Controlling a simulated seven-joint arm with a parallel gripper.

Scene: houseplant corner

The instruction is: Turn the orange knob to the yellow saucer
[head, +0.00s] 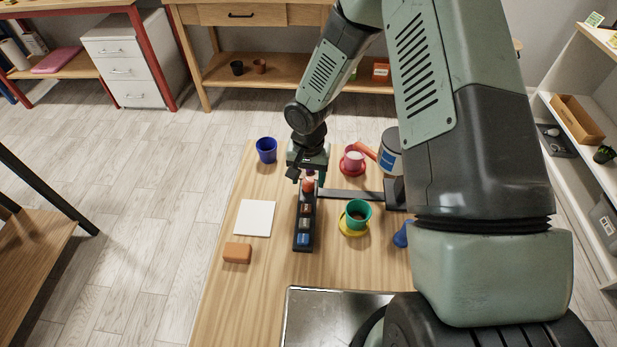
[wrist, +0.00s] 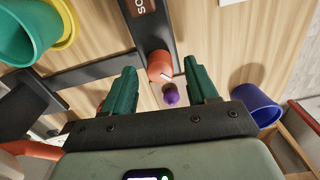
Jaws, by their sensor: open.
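The orange knob (head: 308,186) sits at the far end of a dark strip (head: 303,240). In the wrist view the knob (wrist: 160,66) shows a white mark at its lower right. My gripper (wrist: 163,72) is open, its green fingers on either side of the knob and apart from it; how far above it they are, I cannot tell. In the head view my gripper (head: 308,174) points down over that end of the strip. The yellow saucer (head: 345,231) lies right of the strip under a green pot (head: 364,206); it also shows upper left in the wrist view (wrist: 70,22).
A small purple piece (wrist: 170,94) is next to the knob. A red saucer (head: 346,172) with a pink pot, a blue pot (head: 266,150) and a watering can (head: 390,150) stand farther back. A white square (head: 255,218) and an orange block (head: 237,252) lie left.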

